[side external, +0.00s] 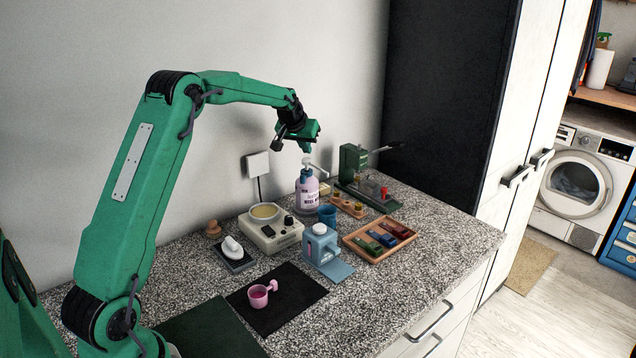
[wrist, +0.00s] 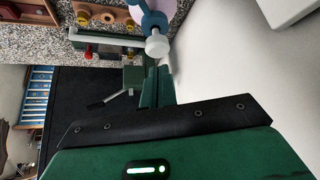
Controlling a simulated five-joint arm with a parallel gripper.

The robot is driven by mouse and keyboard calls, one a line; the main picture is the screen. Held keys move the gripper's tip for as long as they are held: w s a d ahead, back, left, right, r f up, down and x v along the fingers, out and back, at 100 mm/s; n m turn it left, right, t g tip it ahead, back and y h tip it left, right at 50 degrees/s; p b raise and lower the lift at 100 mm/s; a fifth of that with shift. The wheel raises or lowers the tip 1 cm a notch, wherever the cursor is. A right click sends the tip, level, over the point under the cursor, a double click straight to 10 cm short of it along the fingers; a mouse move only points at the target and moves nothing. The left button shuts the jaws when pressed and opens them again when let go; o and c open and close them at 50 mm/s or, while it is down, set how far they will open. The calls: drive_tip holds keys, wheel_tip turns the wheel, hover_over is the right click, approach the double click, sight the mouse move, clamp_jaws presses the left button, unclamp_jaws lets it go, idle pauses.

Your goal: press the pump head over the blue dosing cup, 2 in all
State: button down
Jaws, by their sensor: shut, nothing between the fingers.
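A lilac pump bottle (side external: 307,198) with a dark-lettered label stands upright towards the back of the counter. Its pump head (side external: 306,161) is whitish above a blue collar. In the wrist view the white pump head (wrist: 157,45) shows near the top, just past my fingertips. The blue dosing cup (side external: 327,213) stands upright at the bottle's front right; its inside is not clear. My gripper (side external: 306,149) is shut and empty, pointing down just above the pump head. I cannot tell whether it touches the pump head.
A blue container (side external: 320,243) stands in front of the cup. A wooden tray (side external: 379,256) of coloured blocks lies to the right. A green lever press (side external: 352,163) stands behind right. A beige hotplate (side external: 272,237) is left. A pink cup (side external: 258,297) sits on a black mat (side external: 300,306).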

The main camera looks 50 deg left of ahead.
sight(307, 158)
drive_tip(key=shift+f, duration=1.55)
drive_tip(key=shift+r, duration=1.45)
drive_tip(key=shift+f, duration=1.4)
idle(0.4)
drive_tip(key=shift+r, duration=1.4)
